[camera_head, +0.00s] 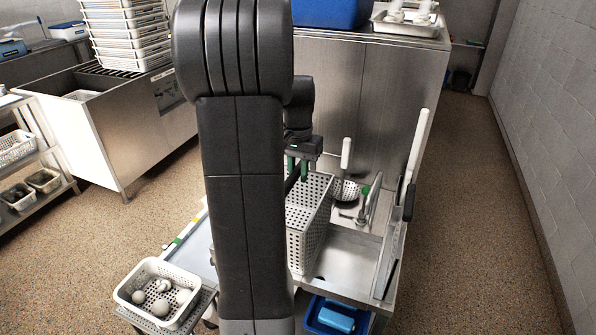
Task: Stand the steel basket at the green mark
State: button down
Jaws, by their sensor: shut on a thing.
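The steel basket (309,233) is a tall grey perforated box, standing or held upright at the sink unit, right of my arm. My gripper (298,170) has green fingers and is shut on the basket's upper rim at its far side. My arm hides the basket's left part. I cannot tell whether its bottom touches the surface. A green mark (178,240) shows on a coloured strip along the left edge of the work surface, beside a yellow one, left of my arm. A small green patch (366,190) also shows near the tap.
A perforated ladle or strainer (346,189) and a tap (370,207) stand close right of the basket. A white basket with several round things (158,291) is at front left. A blue bin (334,316) sits below.

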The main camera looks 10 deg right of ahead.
jog(key=shift+r, duration=0.2)
jog(key=shift+r+p, duration=1.05)
jog(key=shift+r, duration=0.05)
jog(key=r+p, duration=0.1)
jog(key=p, duration=0.1)
jog(key=shift+p, duration=0.4)
jog(key=shift+b, duration=0.3)
jog(key=shift+r+p, duration=0.7)
dwell(0.5)
